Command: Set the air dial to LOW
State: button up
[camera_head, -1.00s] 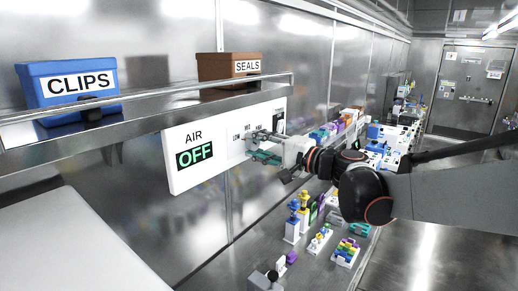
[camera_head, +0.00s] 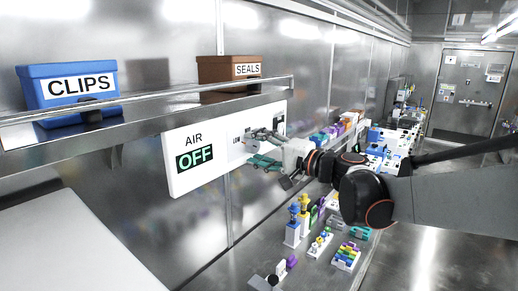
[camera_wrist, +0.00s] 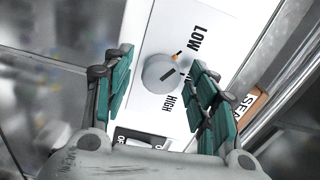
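The air dial (camera_wrist: 158,76) is a round grey knob on a white panel. An orange mark at its edge points up and right, toward the word LOW. HIGH is below the knob; the label between them is mostly hidden by a finger. My gripper (camera_wrist: 160,63) is open, with one green-padded finger on each side of the dial in the wrist view. I cannot tell whether either finger touches it. In the head view my gripper (camera_head: 262,148) is in front of the panel (camera_head: 215,140) and hides the dial. The display (camera_head: 195,159) under AIR reads OFF.
A steel shelf (camera_head: 140,125) above the panel holds a blue CLIPS box (camera_head: 50,99) and a brown SEALS box (camera_head: 212,72). Below, the steel bench (camera_head: 235,262) carries several small coloured blocks and fixtures. A black-and-white switch (camera_wrist: 140,138) is beside the dial.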

jog(key=shift+d, duration=0.15)
jog(key=v, duration=1.1)
jog(key=shift+s+d, duration=0.25)
jog(key=shift+s, duration=0.05)
